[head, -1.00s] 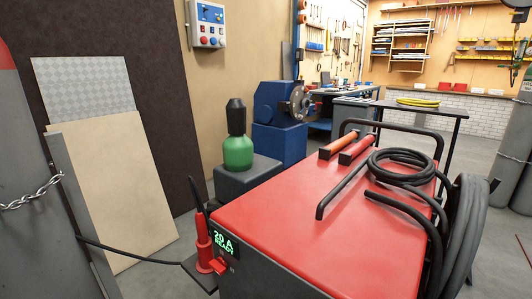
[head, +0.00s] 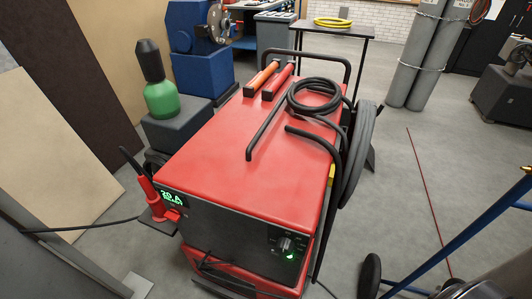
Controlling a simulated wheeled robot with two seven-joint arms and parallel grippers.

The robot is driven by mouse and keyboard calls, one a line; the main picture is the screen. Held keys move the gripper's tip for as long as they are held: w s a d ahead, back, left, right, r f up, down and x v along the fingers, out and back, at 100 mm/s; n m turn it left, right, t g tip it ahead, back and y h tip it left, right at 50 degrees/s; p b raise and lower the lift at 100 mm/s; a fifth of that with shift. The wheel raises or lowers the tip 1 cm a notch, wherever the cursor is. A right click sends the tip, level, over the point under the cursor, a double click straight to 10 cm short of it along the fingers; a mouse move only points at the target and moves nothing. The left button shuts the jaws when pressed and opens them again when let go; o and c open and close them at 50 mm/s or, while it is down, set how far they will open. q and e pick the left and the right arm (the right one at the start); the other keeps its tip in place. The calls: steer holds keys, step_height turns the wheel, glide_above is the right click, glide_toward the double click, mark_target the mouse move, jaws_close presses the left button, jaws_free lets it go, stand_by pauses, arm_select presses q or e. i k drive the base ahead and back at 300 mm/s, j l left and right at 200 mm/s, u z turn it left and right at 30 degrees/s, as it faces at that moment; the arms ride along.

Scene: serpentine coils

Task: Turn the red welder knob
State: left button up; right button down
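The red welder (head: 235,150) stands in the middle of the head view, its dark front panel facing me. A small round knob (head: 285,244) sits on a dark plate at the right of that panel, with a green light just below it. A green-lit display (head: 172,196) reading "20 A READY" is at the panel's upper left. A red part lies just below the display; its exact shape is too small to tell. A red torch handle (head: 149,188) stands upright at the left corner. Neither of my grippers is in view.
Black hoses (head: 315,95) lie coiled on the welder's top and hang at its right side. A blue hand truck (head: 455,235) stands at the right. A green bottle (head: 160,97) stands on a grey block behind left. Grey floor is open between welder and hand truck.

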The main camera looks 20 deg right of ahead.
mark_target(285, 247)
steer(key=z, duration=0.75)
